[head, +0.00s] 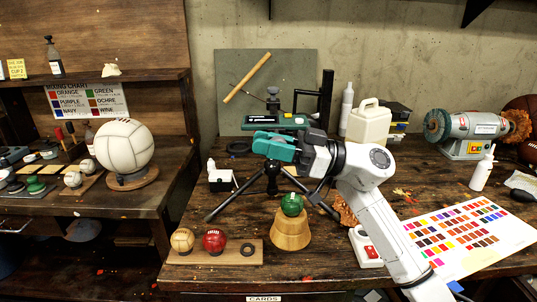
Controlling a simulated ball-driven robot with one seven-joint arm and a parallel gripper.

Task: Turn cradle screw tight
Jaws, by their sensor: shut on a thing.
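My gripper (262,143), with teal fingers, is at the middle of the bench in the head view. It is shut at the top of a black tripod-like stand (272,182) with spread legs. I take what it grips to be the cradle screw, but the fingers hide it and I cannot tell its shape or how far in it is. A green ball (291,204) rests on a wooden cup stand (290,232) just in front of the tripod, below the gripper.
A wooden board (228,258) with a tan ball (182,240) and a red ball (214,241) lies at the front left. A green device (290,121) stands behind the gripper. A white jug (369,123), grinder (474,128) and colour chart (470,235) are to the right.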

